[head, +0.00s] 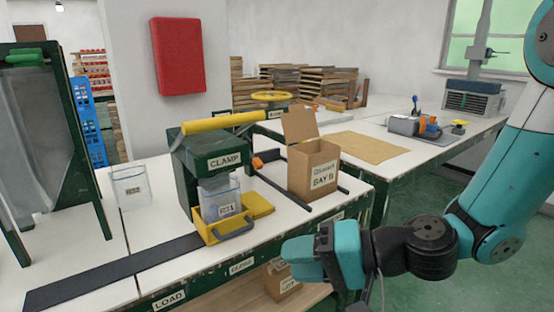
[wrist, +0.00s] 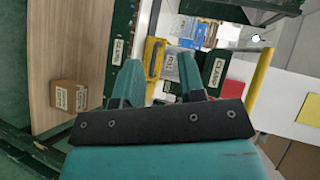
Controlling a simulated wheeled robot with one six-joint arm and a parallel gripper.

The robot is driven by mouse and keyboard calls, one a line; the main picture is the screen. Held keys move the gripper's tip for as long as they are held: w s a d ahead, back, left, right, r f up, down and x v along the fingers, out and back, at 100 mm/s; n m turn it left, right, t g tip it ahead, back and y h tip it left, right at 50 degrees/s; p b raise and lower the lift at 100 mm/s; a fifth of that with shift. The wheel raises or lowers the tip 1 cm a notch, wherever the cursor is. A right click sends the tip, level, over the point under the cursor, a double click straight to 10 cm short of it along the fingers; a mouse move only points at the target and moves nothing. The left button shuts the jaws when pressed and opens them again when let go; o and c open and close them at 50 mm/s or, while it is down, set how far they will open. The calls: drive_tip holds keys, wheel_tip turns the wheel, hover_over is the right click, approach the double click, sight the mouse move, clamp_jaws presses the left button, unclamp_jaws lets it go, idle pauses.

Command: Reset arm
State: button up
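My gripper (head: 292,256) is in front of the bench at the lower middle of the head view, with the teal arm reaching in from the right. In the wrist view, my gripper (wrist: 160,72) has its two teal fingers apart with nothing between them. Beyond the fingers are the yellow tray (wrist: 151,62) and the green clamp press (wrist: 213,72). In the head view the press (head: 183,180) stands on the bench with its yellow lever (head: 220,122) roughly level. A clear labelled bin sits in the yellow tray (head: 212,231) under the press head.
Another clear bin (head: 131,187) stands left of the press. An open cardboard box (head: 313,170) stands to its right. A small carton (head: 281,281) sits on the lower shelf, behind my gripper. The green floor at right is partly free.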

drive_tip(key=s+d+r+n+g+h, duration=0.25)
drive_tip(key=s+d+n+h, duration=0.2)
drive_tip(key=s, duration=0.25)
drive_tip(key=s+d+r+n+g+h, duration=0.1)
drive_tip(key=s+d+r+n+h, duration=0.2)
drive_tip(key=s+d+h, duration=0.3)
wheel_tip(320, 180, up, 17)
drive_tip(key=p, duration=1.7)
drive_tip(key=shift+y+p, duration=0.35)
